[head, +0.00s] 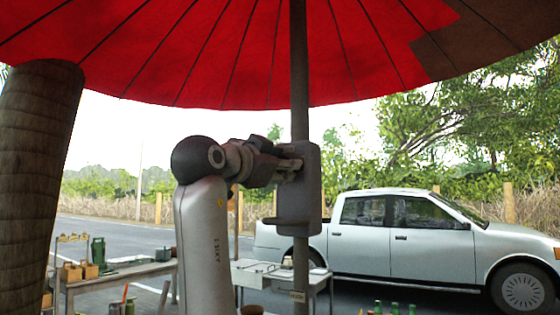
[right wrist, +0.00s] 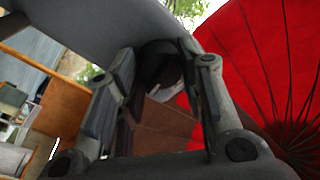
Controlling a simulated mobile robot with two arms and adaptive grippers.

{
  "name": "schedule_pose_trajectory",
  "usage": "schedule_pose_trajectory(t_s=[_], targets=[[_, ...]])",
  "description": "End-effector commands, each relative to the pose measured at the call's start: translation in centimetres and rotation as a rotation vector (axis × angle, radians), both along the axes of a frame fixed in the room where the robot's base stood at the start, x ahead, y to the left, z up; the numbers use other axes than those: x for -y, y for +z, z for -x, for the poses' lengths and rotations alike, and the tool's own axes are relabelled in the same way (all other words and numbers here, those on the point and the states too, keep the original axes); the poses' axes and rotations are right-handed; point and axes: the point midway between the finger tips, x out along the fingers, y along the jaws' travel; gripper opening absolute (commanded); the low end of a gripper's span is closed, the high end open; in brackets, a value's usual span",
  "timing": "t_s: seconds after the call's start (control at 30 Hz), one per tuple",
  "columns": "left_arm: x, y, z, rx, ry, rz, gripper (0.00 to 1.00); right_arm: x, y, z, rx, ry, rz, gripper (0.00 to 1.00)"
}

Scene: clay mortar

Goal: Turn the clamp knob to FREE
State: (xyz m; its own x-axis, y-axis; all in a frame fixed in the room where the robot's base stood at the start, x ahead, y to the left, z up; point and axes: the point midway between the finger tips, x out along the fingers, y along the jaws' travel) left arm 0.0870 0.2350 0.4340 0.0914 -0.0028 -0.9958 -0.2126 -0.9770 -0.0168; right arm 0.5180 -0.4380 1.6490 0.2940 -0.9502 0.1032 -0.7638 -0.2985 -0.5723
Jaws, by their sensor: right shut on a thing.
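A grey clamp housing (head: 307,205) is fixed on the dark pole (head: 299,60) under the red umbrella. My right gripper (head: 292,167) reaches its left side and is shut on the clamp knob. In the head view the fingers and housing hide the knob. In the right wrist view the dark round knob (right wrist: 158,68) sits between the finger pads of the right gripper (right wrist: 165,85). A pale mark shows on or beside it, too small to read. The knob's setting cannot be told. My left gripper is not in view.
The red umbrella canopy (head: 220,60) spreads overhead. A thick brown trunk or post (head: 38,180) stands at the left. Tables with tools and bottles stand low behind, and a silver pickup (head: 400,240) is parked at the right. Open air surrounds the clamp.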

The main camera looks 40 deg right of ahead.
Motion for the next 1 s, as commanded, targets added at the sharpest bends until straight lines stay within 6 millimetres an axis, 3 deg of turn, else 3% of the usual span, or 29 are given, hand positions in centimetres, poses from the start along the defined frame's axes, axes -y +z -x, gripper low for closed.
schedule_pose_trajectory(t_s=[0.33, 0.93, 0.97, 1.0], targets=[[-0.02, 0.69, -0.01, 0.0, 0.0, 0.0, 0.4, -0.04, -0.01, -0.02, 0.151, 0.001, -0.044, 0.12], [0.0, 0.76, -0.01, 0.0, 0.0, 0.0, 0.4, -0.01, -0.06, 0.01, 0.183, 0.0, -0.053, 0.12], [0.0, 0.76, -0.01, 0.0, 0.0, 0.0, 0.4, 0.0, -0.06, 0.01, 0.183, 0.0, -0.053, 0.39], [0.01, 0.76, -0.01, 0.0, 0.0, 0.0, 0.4, -0.01, -0.05, 0.02, 0.183, 0.0, -0.053, 0.45]])
